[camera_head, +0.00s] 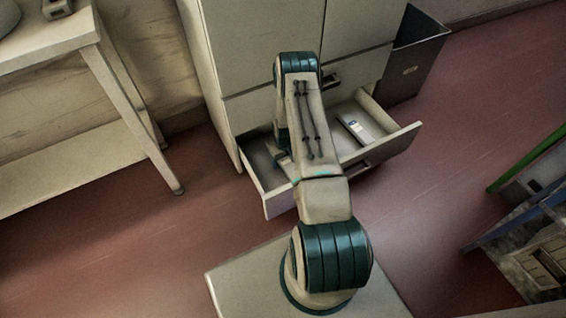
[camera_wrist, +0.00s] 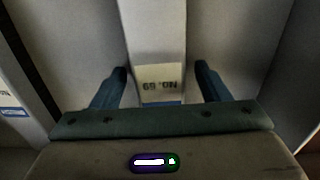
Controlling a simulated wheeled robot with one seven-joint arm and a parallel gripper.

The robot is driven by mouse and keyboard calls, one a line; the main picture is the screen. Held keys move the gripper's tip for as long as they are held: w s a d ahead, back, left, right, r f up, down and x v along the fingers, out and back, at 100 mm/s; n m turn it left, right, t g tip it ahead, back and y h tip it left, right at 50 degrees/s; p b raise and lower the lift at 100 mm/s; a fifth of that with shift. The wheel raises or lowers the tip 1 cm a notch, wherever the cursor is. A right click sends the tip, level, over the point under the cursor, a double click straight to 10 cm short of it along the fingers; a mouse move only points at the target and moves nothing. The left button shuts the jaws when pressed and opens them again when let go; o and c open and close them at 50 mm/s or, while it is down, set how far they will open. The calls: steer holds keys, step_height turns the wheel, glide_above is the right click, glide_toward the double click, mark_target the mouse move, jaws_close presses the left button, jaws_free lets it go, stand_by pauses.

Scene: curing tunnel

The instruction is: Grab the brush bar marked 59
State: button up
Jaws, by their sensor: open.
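A pale, long brush bar (camera_wrist: 155,35) runs down the middle of the wrist view. Its end label is upside down and seems to read NO. 59, though the digits are blurred. My gripper (camera_wrist: 161,76) is open, with one blue finger on each side of the bar and a gap to both. In the head view my gripper (camera_head: 280,153) is inside the left part of an open drawer (camera_head: 283,201), mostly behind my arm. Its bar is hard to make out there.
Another pale bar (camera_head: 355,128) with a label lies in the drawer's right part. The drawer belongs to a pale cabinet (camera_head: 255,45). A dark bin (camera_head: 412,60) stands right of it, a table (camera_head: 50,50) at left.

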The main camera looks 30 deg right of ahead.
steer(key=c, duration=1.2)
steer(key=shift+r, duration=0.1)
steer(key=shift+c, duration=0.2)
